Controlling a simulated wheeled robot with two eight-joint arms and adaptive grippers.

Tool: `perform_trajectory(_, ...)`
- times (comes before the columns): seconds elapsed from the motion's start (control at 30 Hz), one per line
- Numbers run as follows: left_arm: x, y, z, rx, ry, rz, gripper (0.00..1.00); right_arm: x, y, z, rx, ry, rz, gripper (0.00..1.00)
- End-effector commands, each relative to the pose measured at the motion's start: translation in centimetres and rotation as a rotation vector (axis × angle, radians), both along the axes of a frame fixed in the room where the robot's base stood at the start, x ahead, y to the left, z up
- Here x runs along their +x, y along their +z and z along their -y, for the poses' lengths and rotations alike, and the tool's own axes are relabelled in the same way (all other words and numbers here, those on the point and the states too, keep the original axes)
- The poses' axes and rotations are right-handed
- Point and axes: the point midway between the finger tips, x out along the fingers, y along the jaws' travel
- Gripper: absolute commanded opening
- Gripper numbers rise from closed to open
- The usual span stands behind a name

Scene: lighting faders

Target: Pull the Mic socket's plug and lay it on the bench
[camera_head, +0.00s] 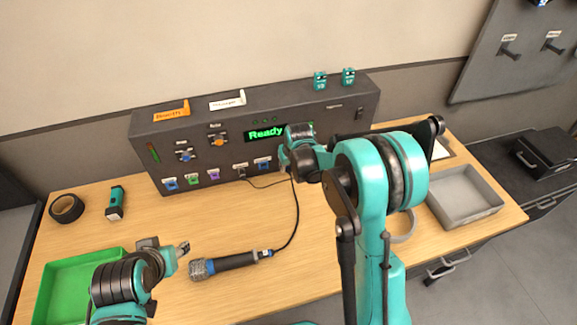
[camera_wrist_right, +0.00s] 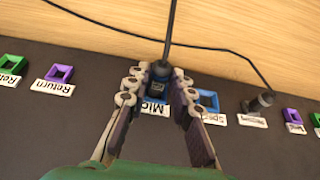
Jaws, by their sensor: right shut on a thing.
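The panel (camera_head: 215,148) with a row of labelled sockets stands at the back of the bench (camera_head: 165,235). In the right wrist view, the dark plug (camera_wrist_right: 160,70) with its cable sits between my right gripper's fingertips (camera_wrist_right: 158,84), right at the Mic label (camera_wrist_right: 153,107). My right gripper is shut on the plug; it also shows in the head view (camera_head: 287,160), against the panel front. I cannot tell how deep the plug sits in the socket. The Mic socket is mostly hidden. My left gripper (camera_head: 182,248) is above the bench, apart from the panel; its jaws are unclear.
The microphone (camera_head: 230,262) lies on the bench, its cable rising to my right gripper. Another plug (camera_wrist_right: 262,101) with a cable is in a nearby socket. A green tray (camera_head: 62,283), black tape roll (camera_head: 66,208), torch (camera_head: 115,203) and grey tray (camera_head: 466,218) stand around.

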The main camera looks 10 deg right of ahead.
Motion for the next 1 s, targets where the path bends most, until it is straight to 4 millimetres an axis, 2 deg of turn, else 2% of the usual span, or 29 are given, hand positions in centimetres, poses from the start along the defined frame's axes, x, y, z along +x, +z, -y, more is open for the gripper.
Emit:
perform_trajectory(0.43, 0.0, -0.1, 0.0, 0.000, 0.000, 0.000, 0.43, -0.5, 0.0, 0.0, 0.000, 0.000, 0.000, 0.00)
perform_trajectory(1.0, 0.0, -0.3, 0.0, 0.000, 0.000, 0.000, 0.43, -3.4, 0.0, 0.1, 0.000, 0.000, 0.000, 0.00)
